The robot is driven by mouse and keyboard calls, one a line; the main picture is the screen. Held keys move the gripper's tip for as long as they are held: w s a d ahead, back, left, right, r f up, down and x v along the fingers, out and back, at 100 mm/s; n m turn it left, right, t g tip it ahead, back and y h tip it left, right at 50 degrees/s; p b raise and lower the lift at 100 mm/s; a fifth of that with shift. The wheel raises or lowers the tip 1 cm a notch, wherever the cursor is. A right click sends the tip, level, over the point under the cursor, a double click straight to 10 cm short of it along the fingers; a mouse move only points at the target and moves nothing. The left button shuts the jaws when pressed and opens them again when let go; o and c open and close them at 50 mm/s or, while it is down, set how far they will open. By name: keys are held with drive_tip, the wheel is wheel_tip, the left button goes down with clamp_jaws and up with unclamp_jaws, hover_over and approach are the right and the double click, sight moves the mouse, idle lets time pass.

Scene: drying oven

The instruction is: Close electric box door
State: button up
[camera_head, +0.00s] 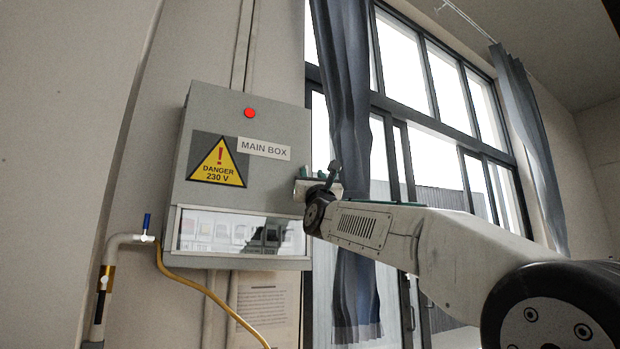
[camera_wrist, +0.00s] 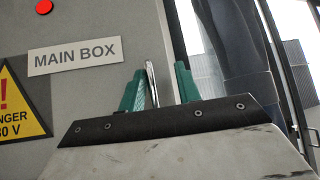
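The grey electric box (camera_head: 188,222) hangs on the wall left of the window. Its door (camera_head: 225,115) carries a yellow danger sign (camera_head: 219,165) and a "MAIN BOX" label (camera_head: 264,149). The door covers the upper front; I cannot tell whether it is fully shut. My gripper (camera_head: 318,176) is at the door's right edge. In the wrist view its two green fingers (camera_wrist: 159,70) are spread apart. A thin silvery upright piece (camera_wrist: 151,84), perhaps the door's handle or edge, shows between them, nearer the left finger. I cannot tell whether they touch it.
A red light (camera_head: 250,113) is near the top of the box front, and a glossy window panel (camera_head: 240,233) is below. A pipe with a blue valve (camera_head: 147,222) and a yellow cable (camera_head: 205,291) are at lower left. A curtain (camera_head: 350,100) hangs behind my gripper.

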drive_tip(key=shift+a, duration=0.15)
drive_tip(key=v, duration=0.8)
idle(0.4)
